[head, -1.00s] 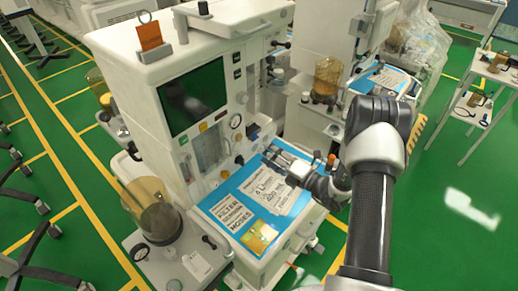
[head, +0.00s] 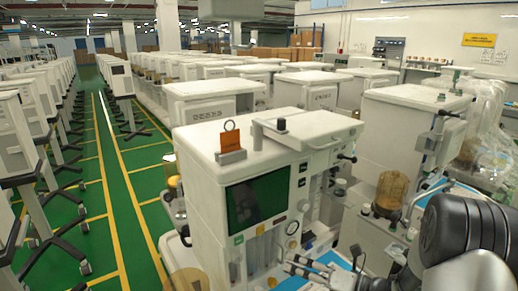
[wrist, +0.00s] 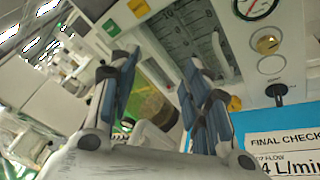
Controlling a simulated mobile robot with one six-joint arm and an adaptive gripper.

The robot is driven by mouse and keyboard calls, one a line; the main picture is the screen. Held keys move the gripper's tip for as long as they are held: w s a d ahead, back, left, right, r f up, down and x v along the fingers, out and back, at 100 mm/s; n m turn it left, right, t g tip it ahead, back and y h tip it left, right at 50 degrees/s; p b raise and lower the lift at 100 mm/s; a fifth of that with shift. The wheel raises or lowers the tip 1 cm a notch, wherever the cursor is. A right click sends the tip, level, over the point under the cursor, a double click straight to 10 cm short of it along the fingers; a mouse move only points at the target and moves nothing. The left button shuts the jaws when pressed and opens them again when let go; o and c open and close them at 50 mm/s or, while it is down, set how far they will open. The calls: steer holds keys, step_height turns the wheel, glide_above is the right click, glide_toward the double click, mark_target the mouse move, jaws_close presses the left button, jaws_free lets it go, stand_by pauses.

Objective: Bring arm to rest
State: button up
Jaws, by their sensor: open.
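My gripper (wrist: 160,72) is open in the wrist view, with nothing between its two blue-padded fingers. In the head view my gripper (head: 303,268) shows low in the picture, just in front of the nearest anaesthesia cart (head: 205,205). My dark arm with its pale joint covers comes in from the lower right. The cart's blue work surface (head: 335,262) is partly hidden by the arm and cut by the bottom edge. In the wrist view a gauge (wrist: 255,5) and a blue card (wrist: 290,120) with printed text lie close to the right finger.
A second cart (head: 410,115) with an amber canister (head: 391,190) stands close behind my arm on the right. Rows of white carts fill the back. A green aisle with yellow lines (head: 125,190) is open at left.

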steer(key=s+a+r+n+g+h, duration=0.1)
steer(key=s+a+r+n+g, duration=0.2)
steer(key=s+n, duration=0.3)
steer(key=s+a+r+n+g+h, duration=0.2)
steer(key=s+a+n+g, duration=0.1)
steer(key=s+n, duration=0.3)
steer(key=s+a+r+n+g+h, duration=0.1)
steer(key=s+a+r+n+g, duration=0.15)
steer(key=s+n, duration=0.4)
steer(key=s+d+r+n+t+h+b, duration=0.1)
steer(key=s+d+r+n+t+h, duration=0.2)
steer(key=s+d+n+h, duration=0.7)
steer(key=shift+s+d+n+t+b, duration=0.2)
steer(key=shift+d+n+t+b, duration=0.25)
steer(key=shift+n, duration=2.5)
steer(key=shift+d, duration=0.1)
